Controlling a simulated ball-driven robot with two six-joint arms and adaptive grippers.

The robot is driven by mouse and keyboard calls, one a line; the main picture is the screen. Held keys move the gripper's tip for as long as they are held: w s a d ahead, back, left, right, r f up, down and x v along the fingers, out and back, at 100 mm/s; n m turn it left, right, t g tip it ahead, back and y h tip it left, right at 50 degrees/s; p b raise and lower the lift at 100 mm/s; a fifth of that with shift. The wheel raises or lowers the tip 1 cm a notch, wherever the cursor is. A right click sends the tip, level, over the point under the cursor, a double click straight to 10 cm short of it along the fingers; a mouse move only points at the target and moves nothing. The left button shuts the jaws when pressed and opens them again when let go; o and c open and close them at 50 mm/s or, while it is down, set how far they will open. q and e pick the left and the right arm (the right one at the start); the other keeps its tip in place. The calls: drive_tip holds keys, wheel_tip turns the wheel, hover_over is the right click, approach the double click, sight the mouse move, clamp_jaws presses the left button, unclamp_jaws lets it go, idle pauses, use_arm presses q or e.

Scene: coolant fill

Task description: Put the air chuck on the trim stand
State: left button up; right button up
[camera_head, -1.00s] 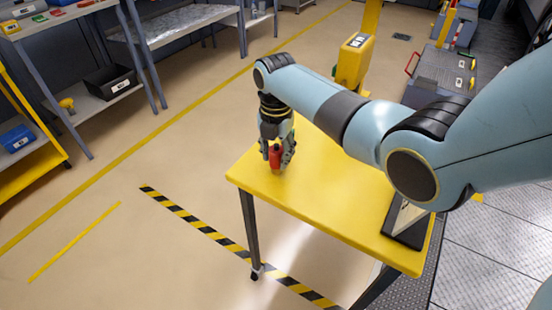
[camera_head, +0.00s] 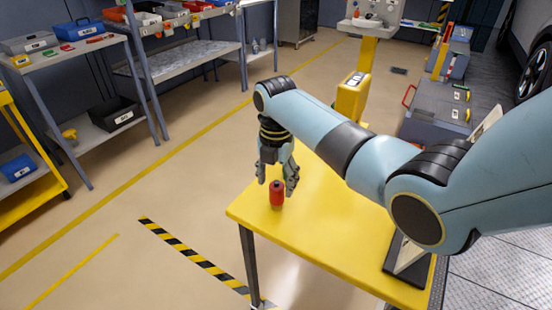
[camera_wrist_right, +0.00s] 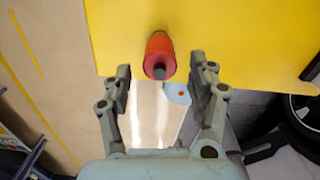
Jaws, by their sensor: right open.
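A small red cylinder with a dark tip, which looks like the air chuck (camera_head: 277,196), stands upright on the yellow table near its left corner. The yellow tabletop (camera_head: 305,232) appears to be the trim stand. My right gripper (camera_head: 276,185) is open just above the chuck, pointing down. In the right wrist view the red chuck (camera_wrist_right: 159,50) lies ahead between the spread fingers (camera_wrist_right: 161,75), with a gap on each side. My left gripper is not in view.
A black base with a white upright plate (camera_head: 408,262) sits at the table's right end, partly behind my arm. Shelves with bins (camera_head: 180,50) line the back left. A yellow post (camera_head: 355,90) and grey cases (camera_head: 440,110) stand beyond the table. The table's middle is clear.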

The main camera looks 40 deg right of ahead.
wheel_tip(320, 180, up, 9)
drive_tip(key=shift+f, duration=0.2)
idle(0.5)
